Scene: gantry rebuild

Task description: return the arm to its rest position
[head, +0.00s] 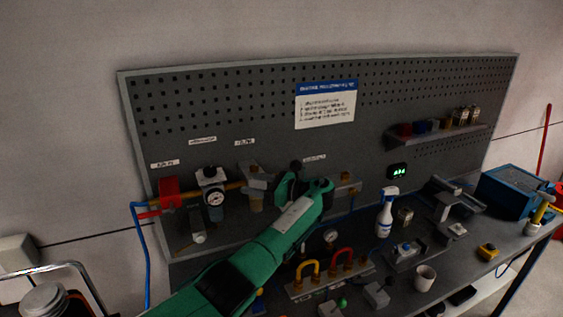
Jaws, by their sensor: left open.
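My left arm (245,262) is green and reaches up from the bottom of the head view toward the pegboard. My left gripper (303,186) is at its far end, open, in front of the row of air fittings on the board. A dark round part (295,165) shows just above the jaws; I cannot tell whether they touch it. Nothing is visibly held between the jaws. The arm hides part of the fittings and the bench behind it. My right gripper is not in view.
Left of the gripper are a red valve (169,192), a gauge (215,198) and a filter unit (256,180).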

